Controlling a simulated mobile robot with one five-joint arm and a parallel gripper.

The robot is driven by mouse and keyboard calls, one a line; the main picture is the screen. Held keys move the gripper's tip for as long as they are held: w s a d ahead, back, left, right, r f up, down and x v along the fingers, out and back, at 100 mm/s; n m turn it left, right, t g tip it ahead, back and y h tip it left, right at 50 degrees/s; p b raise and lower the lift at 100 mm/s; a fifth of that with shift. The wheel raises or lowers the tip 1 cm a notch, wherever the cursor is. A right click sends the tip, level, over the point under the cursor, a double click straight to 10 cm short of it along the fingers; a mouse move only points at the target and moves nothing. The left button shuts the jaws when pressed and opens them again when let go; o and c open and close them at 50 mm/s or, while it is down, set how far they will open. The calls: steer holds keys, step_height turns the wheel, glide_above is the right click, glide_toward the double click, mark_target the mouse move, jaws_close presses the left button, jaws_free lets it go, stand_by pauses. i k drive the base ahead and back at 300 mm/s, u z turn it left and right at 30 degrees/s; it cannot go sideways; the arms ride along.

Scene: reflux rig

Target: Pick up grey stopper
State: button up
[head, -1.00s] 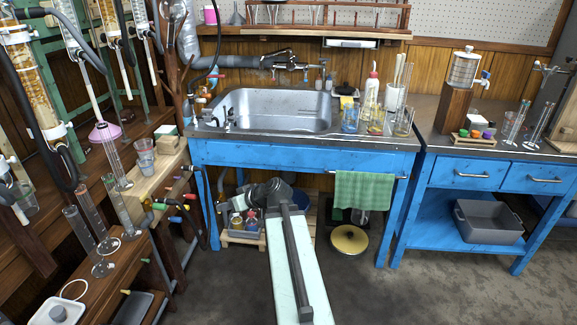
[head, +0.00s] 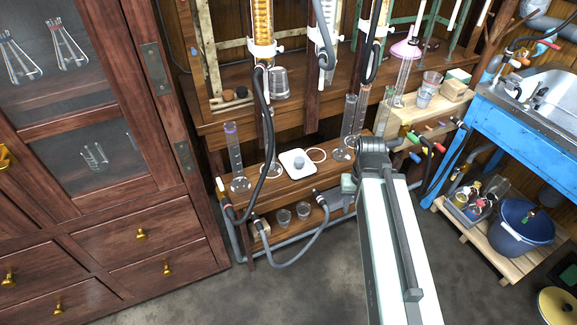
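The grey stopper (head: 299,161) sits upright on a small white square dish (head: 290,168). The dish lies on the narrow wooden shelf in front of the glassware rig. My gripper (head: 371,151) is at the far end of my arm, to the right of the dish and apart from the stopper. My own arm links cover most of it, and its fingers cannot be made out. I see nothing held in it.
A clear cylinder (head: 235,158) stands left of the dish, and a white ring (head: 316,155) lies to its right. Tall cylinders (head: 350,125) stand behind. A black hose (head: 264,150) hangs left of the dish. A wooden cabinet (head: 110,215) is at left. The floor in front is clear.

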mark_target(298, 161)
steer(key=u, duration=0.35)
steer(key=k, duration=1.1)
steer(key=u, duration=1.15)
steer(key=i, duration=1)
steer(key=u, duration=0.1)
